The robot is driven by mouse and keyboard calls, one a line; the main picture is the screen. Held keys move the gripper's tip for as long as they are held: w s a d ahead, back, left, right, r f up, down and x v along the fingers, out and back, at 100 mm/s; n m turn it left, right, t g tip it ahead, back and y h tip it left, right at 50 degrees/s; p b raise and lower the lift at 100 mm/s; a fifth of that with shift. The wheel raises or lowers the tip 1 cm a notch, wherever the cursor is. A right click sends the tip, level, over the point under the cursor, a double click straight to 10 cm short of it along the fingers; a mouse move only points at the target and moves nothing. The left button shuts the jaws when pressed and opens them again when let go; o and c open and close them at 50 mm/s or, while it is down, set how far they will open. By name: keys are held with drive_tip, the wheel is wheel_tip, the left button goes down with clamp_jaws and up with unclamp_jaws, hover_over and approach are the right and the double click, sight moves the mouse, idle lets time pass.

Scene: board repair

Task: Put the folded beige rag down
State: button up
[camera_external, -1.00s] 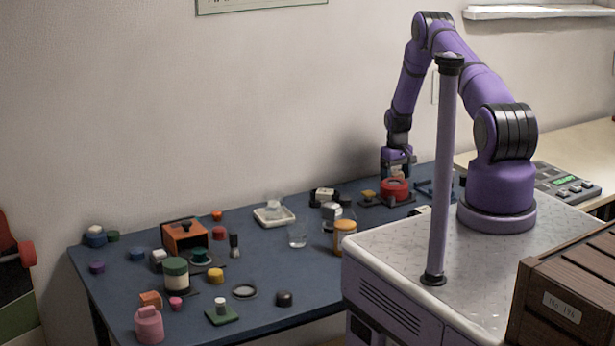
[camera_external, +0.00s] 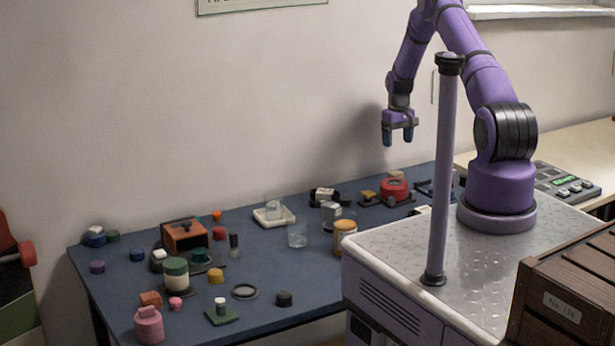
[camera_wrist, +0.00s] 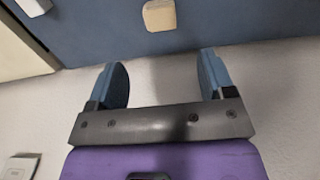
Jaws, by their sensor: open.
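The folded beige rag (camera_external: 396,174) shows as a small beige piece just behind a red round part, near the back edge of the blue bench top (camera_external: 270,270). In the wrist view the rag (camera_wrist: 160,15) lies on the blue surface near its edge, apart from my fingers. My gripper (camera_external: 398,138) hangs above it, pointing down, with clear air between. In the wrist view my gripper (camera_wrist: 164,68) has its two blue fingers spread wide and nothing between them. The rag's lower part is hidden by the red part in the outside view.
The red round part (camera_external: 394,190) stands in front of the rag. A dark blue frame (camera_external: 437,188) lies to its right. The wall is close behind.

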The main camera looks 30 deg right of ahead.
drive_tip(key=s+a+r+t, duration=0.1)
drive_tip(key=s+a+r, duration=0.2)
drive_tip(key=r, duration=0.6)
drive_tip(key=s+a+r, duration=0.3)
drive_tip(key=a+r, duration=0.1)
drive_tip(key=r, duration=0.5)
drive_tip(key=s+a+r+t, duration=0.1)
drive_tip(key=s+a+r, duration=0.15)
drive_tip(key=r, duration=0.75)
drive_tip(key=s+a+r+t, duration=0.1)
drive_tip(key=s+a+r, duration=0.3)
drive_tip(key=s+r, duration=0.25)
drive_tip(key=s+a+r, duration=0.4)
drive_tip(key=s+r, duration=0.2)
drive_tip(key=s, duration=0.2)
drive_tip(key=s+a+t, duration=0.1)
drive_tip(key=s+a, duration=0.1)
drive_tip(key=s, duration=0.9)
drive_tip(key=s+a+r+t, duration=0.1)
drive_tip(key=s+a, duration=0.2)
drive_tip(key=s, duration=0.9)
drive_tip(key=shift+a, duration=0.25)
